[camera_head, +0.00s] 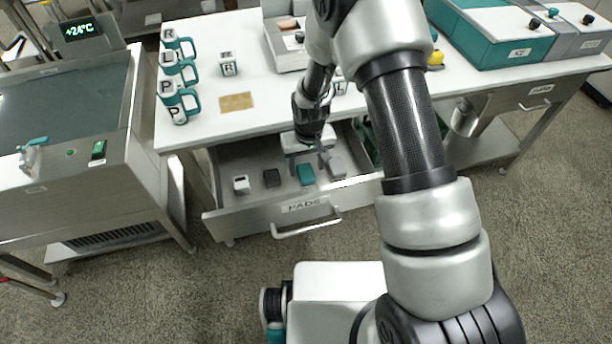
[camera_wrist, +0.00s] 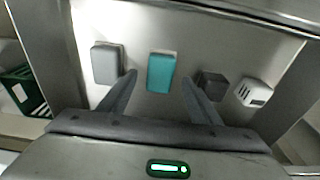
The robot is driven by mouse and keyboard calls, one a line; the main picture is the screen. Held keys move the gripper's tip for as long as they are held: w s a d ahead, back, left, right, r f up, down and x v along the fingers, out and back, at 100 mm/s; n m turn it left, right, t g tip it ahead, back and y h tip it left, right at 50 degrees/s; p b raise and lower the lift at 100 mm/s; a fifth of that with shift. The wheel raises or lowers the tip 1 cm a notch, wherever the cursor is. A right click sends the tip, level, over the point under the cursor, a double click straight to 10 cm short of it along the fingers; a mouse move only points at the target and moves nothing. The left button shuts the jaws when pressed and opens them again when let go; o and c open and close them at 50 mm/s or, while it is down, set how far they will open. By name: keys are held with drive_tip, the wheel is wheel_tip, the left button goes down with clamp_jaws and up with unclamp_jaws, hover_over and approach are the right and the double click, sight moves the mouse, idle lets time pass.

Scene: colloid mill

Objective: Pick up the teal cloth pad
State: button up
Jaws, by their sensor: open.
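The teal cloth pad (camera_head: 306,174) lies in the open drawer labelled PADS, between a dark pad and a grey pad. In the wrist view the teal pad (camera_wrist: 161,72) lies ahead of my gripper (camera_wrist: 160,84), roughly centred between the two spread fingers. My gripper (camera_head: 308,152) is open and empty, inside or just over the drawer; the exact height gap to the pad is hard to tell. No contact with the pad is visible.
A grey pad (camera_wrist: 107,64), a dark pad (camera_wrist: 211,84) and a white block (camera_wrist: 254,92) lie in the same drawer (camera_head: 248,216). The white tabletop (camera_head: 205,110) overhangs its back. Lettered mugs (camera_head: 178,103) stand on the table's left. A green crate (camera_wrist: 20,92) is beside the drawer.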

sight(306, 173)
wheel_tip(306, 173, down, 2)
drive_tip(key=shift+w+f, duration=0.15)
drive_tip(key=c, duration=1.1)
wheel_tip(306, 173, up, 10)
drive_tip(key=shift+r+p, duration=0.1)
drive_tip(key=shift+p, duration=0.6)
